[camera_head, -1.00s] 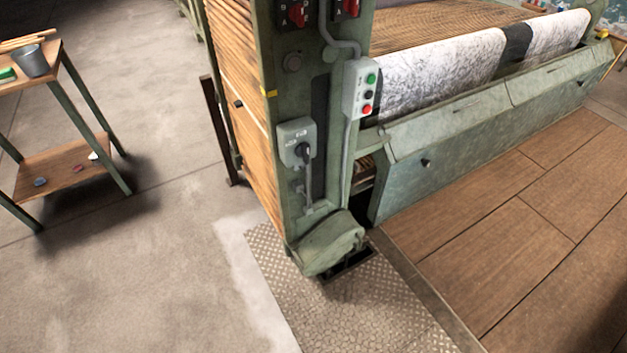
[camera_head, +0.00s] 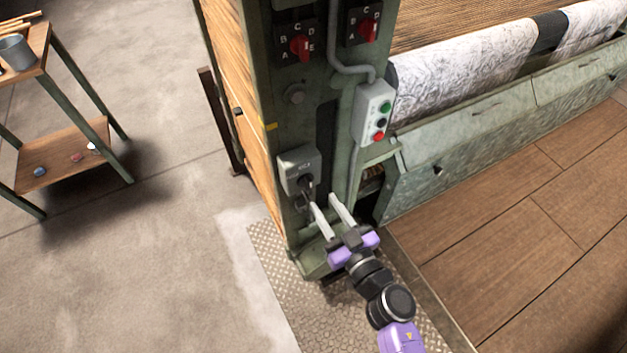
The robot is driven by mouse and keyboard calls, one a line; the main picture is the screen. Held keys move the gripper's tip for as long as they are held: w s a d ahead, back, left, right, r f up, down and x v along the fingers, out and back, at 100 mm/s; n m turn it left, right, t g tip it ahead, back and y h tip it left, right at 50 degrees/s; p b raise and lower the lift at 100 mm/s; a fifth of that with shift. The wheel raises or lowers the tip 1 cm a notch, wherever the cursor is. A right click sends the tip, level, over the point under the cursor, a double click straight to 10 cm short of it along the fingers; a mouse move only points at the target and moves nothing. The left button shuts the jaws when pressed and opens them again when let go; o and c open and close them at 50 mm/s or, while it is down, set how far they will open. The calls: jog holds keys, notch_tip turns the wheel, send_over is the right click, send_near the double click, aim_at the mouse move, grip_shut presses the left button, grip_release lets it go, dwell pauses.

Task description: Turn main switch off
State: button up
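The main switch is a grey box (camera_head: 299,168) low on the green machine column, with a dark rotary handle (camera_head: 305,186) on its front. My gripper (camera_head: 324,213) is just below and to the right of the handle in the picture, its two pale fingers spread apart and pointing up toward the box. Nothing shows between the fingers. The left fingertip is close to the handle; I cannot tell whether they touch. The handle's exact setting and the lettering on the box are too small to read.
Above are two red rotary selectors (camera_head: 300,45) and (camera_head: 367,29). A push-button box (camera_head: 374,113) with green, dark and red buttons sits to the right. A wooden side table (camera_head: 62,150) stands left. The concrete floor (camera_head: 150,270) between is clear.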

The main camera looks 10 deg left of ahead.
aim_at(311, 183)
jog(key=b+x, duration=0.1)
jog(key=x, duration=0.6)
jog(key=shift+w+a, duration=0.15)
jog(key=shift+c, duration=0.4)
grip_shut()
